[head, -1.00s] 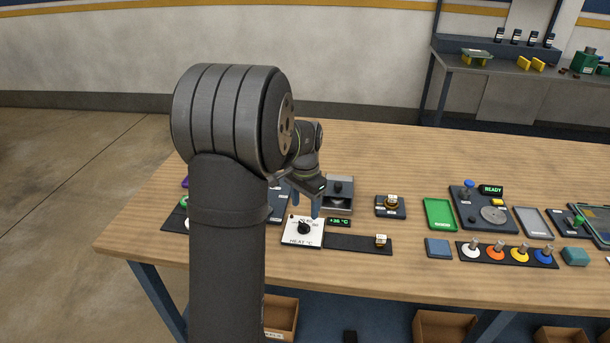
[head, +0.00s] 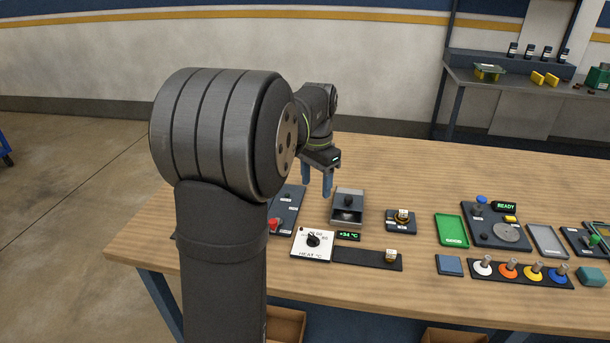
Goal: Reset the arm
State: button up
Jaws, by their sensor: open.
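My arm rises in the foreground of the head view and reaches over the wooden table (head: 400,170). My gripper (head: 327,192) points down with its two blue-grey fingers apart and nothing between them. It hangs above the table, just left of a small grey box with a dark knob (head: 348,205). The white heat panel with a black dial (head: 313,243) lies nearer the camera, below the gripper in the picture. A small display (head: 348,236) beside it reads about +34 °C. My upper arm hides part of the table's left side.
A dark panel with a red button (head: 287,212) lies left of the gripper. A dark strip (head: 350,258) holds a small block (head: 390,255). To the right are a green tray (head: 451,230), a READY station (head: 495,226) and several coloured pegs. The table's back is clear.

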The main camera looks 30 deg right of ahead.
notch_tip(320, 180, down, 18)
jog(key=shift+r, duration=0.2)
dwell(0.6)
jog(key=shift+r, duration=0.1)
